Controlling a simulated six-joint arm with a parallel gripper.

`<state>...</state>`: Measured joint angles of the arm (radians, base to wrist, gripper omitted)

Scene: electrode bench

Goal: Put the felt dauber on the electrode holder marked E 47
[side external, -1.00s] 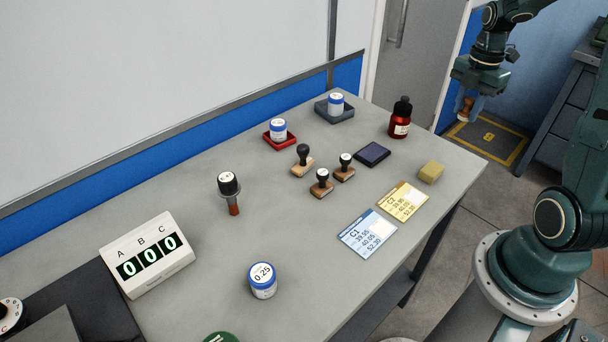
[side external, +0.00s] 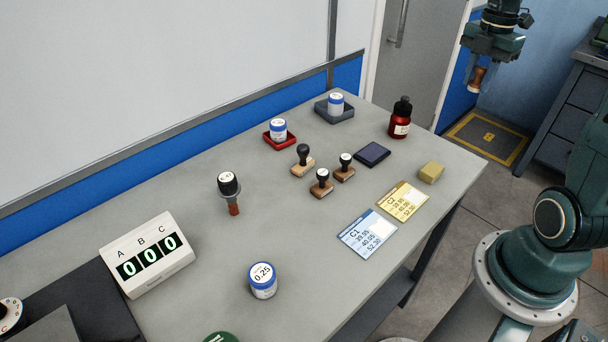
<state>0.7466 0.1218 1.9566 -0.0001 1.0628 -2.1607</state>
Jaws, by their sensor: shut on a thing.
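My gripper (side external: 478,84) is at the upper right, high up and beyond the table's right end. It is shut on a small brown, wood-coloured piece (side external: 478,76), which hangs between the fingers. This may be the felt dauber, but it is too small to tell for sure. A black-capped piece with a white label on top and a reddish-brown lower end (side external: 229,185) is on the table left of centre. It may be an electrode holder. I cannot read E 47 on anything in view.
Several black-knobbed stamps (side external: 322,184) and a dark pad (side external: 373,153) are mid-table. Jars stand in a red tray (side external: 267,142) and a grey tray (side external: 320,108). A red bottle (side external: 400,122), yellow block (side external: 431,172), two cards (side external: 367,236), a jar (side external: 263,282) and a counter (side external: 150,255) also stand around.

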